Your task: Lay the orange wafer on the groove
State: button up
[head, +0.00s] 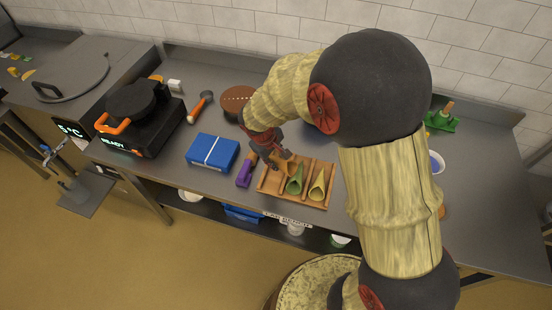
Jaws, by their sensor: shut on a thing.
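The orange wafer (286,166) is a small cone-like piece at my gripper's tip, in the upper left part of the wooden grooved rack (286,201). My gripper (272,163) is shut on the wafer and partly covers it. Whether the wafer touches the rack cannot be told from this view. A green wafer cone (295,181) lies in the rack's middle, and a yellow one (318,187) lies to its right. The left groove shows partly bare below my gripper.
A black waffle iron (137,112) stands at the left. A brown round thing (238,101) sits behind my gripper. The counter at the far right has clear room.

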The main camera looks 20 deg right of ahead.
jog(key=shift+f, duration=0.1)
jog(key=shift+f+b, duration=0.45)
jog(key=shift+f, duration=0.1)
jog(key=o, duration=0.8)
jog(key=shift+o, duration=0.2)
